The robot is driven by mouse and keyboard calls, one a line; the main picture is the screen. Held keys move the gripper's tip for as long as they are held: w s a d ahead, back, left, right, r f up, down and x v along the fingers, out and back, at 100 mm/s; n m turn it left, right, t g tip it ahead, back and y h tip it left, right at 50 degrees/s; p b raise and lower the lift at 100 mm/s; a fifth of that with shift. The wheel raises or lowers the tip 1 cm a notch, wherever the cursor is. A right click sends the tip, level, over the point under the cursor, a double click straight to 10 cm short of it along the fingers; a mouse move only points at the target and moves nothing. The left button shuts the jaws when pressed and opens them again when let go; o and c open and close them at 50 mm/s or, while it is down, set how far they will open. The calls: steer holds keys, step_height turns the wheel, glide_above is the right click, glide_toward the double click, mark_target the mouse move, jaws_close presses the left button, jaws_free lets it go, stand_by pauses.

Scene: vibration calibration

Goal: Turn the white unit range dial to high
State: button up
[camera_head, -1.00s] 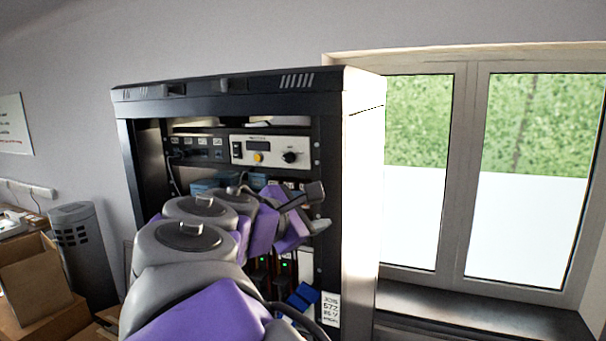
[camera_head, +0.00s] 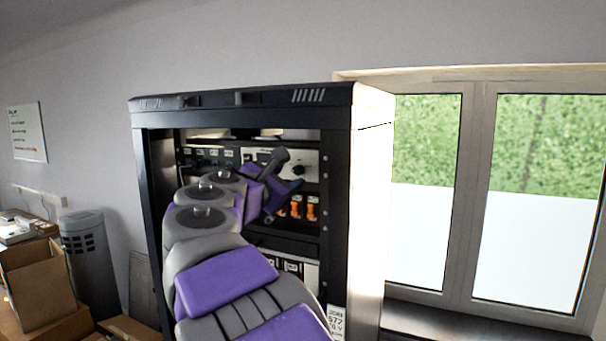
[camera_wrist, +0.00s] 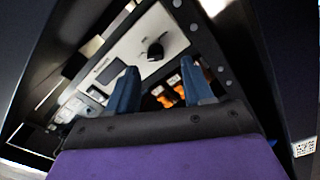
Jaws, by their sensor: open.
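The white unit (camera_head: 311,160) is mounted high in the black rack, and my gripper hides part of its front in the head view. Its black round dial (camera_head: 298,169) shows just past my gripper. In the wrist view the white unit (camera_wrist: 126,44) appears tilted, with the dial (camera_wrist: 155,51) beyond the gap between my fingertips. My gripper (camera_wrist: 158,68) is open and empty, its two blue fingers apart on either side of the dial's line. The fingers look short of the dial. The dial's marking is too small to read. My gripper (camera_head: 286,177) is in front of the rack in the head view.
The rack frame (camera_head: 339,220) has upright posts close to the right of the unit. Orange parts (camera_head: 296,208) sit just below the unit; they also show in the wrist view (camera_wrist: 166,98). Cardboard boxes (camera_head: 42,285) stand at the left, a window at the right.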

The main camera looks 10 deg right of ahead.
mark_target(295, 172)
steer(key=x, duration=0.4)
steer(key=shift+w+a+r, duration=0.25)
steer(key=shift+a, duration=0.1)
steer(key=shift+d, duration=0.3)
steer(key=shift+w+d+f, duration=0.2)
steer(key=shift+w+d, duration=0.35)
steer(key=shift+d, duration=0.25)
steer(key=shift+s+d, duration=0.1)
steer(key=shift+c, duration=0.9)
steer(key=shift+w+a+f, duration=0.15)
steer(key=shift+w+a, duration=0.1)
steer(key=shift+a, duration=0.55)
steer(key=c, duration=0.5)
jaws_close()
